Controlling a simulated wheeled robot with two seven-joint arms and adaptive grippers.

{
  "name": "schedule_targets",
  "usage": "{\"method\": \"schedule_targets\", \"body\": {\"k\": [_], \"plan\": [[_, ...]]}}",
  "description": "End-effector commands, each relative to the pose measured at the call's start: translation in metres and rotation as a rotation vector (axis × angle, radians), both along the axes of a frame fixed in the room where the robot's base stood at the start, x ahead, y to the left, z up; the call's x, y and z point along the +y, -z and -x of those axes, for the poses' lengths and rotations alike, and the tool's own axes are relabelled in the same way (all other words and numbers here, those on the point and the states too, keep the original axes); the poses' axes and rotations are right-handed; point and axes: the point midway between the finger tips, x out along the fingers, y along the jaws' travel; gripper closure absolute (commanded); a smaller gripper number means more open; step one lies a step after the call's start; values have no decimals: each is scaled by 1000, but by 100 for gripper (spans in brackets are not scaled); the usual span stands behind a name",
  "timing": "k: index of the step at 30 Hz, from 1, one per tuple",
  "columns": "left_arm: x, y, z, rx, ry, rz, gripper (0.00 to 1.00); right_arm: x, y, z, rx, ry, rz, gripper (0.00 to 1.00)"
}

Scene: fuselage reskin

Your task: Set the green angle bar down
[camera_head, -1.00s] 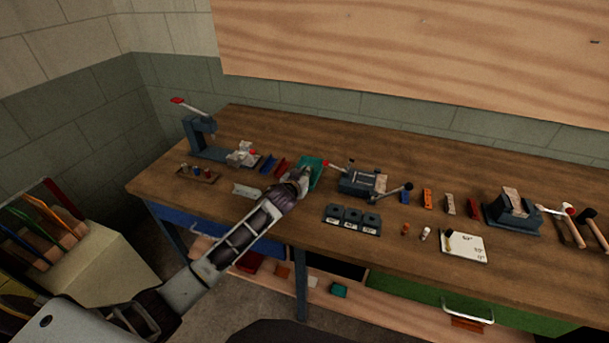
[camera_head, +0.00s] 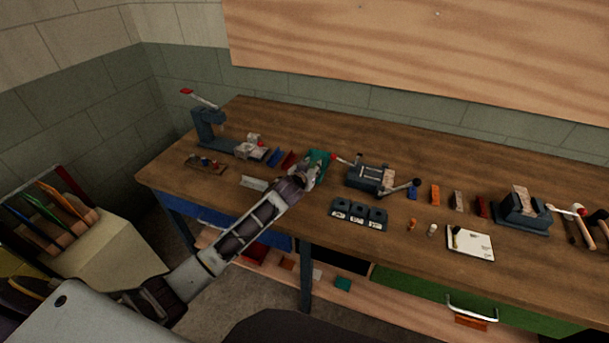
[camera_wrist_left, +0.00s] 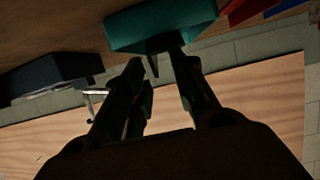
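The green angle bar (camera_head: 321,158) is at the worktable's left-centre, right of the red and blue bars. My left gripper (camera_head: 307,176) is right at its near side. In the left wrist view the green bar (camera_wrist_left: 160,27) spans the top, just past the fingertips. The fingers of the left gripper (camera_wrist_left: 158,62) stand apart with a visible gap between them, and a dark narrow piece shows in that gap. Whether the fingertips touch the bar is hard to tell. The bar's underside is hidden in the head view. My right gripper is not in view.
Red bars (camera_head: 288,159) and blue bars (camera_head: 274,157) lie close left. A pale angle piece (camera_head: 254,183) and a dark block set (camera_head: 359,214) lie nearer the front edge.

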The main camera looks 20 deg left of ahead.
Motion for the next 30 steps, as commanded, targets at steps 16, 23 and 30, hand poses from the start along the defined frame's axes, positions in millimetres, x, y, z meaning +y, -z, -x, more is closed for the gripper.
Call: {"method": "schedule_targets", "body": {"k": [16, 23, 30], "plan": [[1, -13, 41, 2, 0, 0, 73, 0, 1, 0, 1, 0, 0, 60], [2, -21, 62, 2, 0, 0, 73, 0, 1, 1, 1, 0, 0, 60], [3, -30, 85, 1, 1, 0, 73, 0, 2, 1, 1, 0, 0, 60]]}}
